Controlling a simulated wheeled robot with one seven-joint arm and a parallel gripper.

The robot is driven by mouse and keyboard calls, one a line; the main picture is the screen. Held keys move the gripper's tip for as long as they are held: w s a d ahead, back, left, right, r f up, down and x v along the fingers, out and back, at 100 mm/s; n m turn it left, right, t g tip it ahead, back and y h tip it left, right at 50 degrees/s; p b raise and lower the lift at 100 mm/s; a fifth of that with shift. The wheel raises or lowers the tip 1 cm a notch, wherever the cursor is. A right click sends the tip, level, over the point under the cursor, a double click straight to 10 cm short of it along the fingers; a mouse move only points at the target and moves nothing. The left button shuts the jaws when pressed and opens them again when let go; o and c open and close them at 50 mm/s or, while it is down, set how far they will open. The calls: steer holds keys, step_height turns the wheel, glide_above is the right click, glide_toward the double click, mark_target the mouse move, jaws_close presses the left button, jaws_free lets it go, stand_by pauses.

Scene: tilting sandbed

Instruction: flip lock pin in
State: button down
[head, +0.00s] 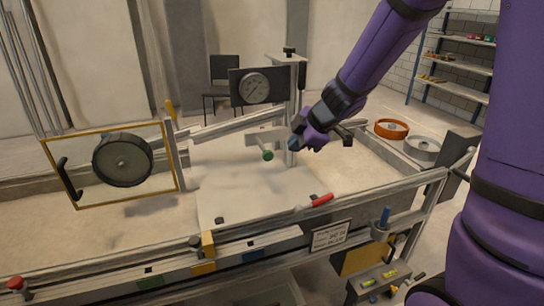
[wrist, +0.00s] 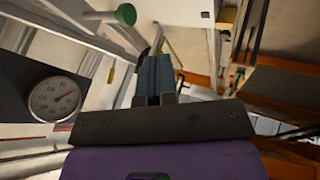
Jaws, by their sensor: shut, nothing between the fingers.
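No part is plainly labelled as the lock pin. A green-knobbed rod (head: 267,155) sticks out from the post area above the sandbed, and its green knob also shows at the top of the wrist view (wrist: 125,15). A red-handled part (head: 321,200) lies along the front rail. My gripper (head: 294,143) is to the right of the green knob and a little above it, apart from it in the head view. Its blue fingers (wrist: 155,78) are shut and empty.
A dial gauge (head: 255,88) on a dark plate stands behind the green knob; it also shows in the wrist view (wrist: 55,99). Orange (head: 391,129) and grey (head: 422,147) round pans sit at right. The pale sandbed (head: 250,195) is open.

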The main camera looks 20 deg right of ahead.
steer(key=shift+f, duration=0.1)
steer(key=w+a+f, duration=0.3)
steer(key=w+f, duration=0.5)
steer(key=shift+w+a, duration=0.35)
stand_by(0.3)
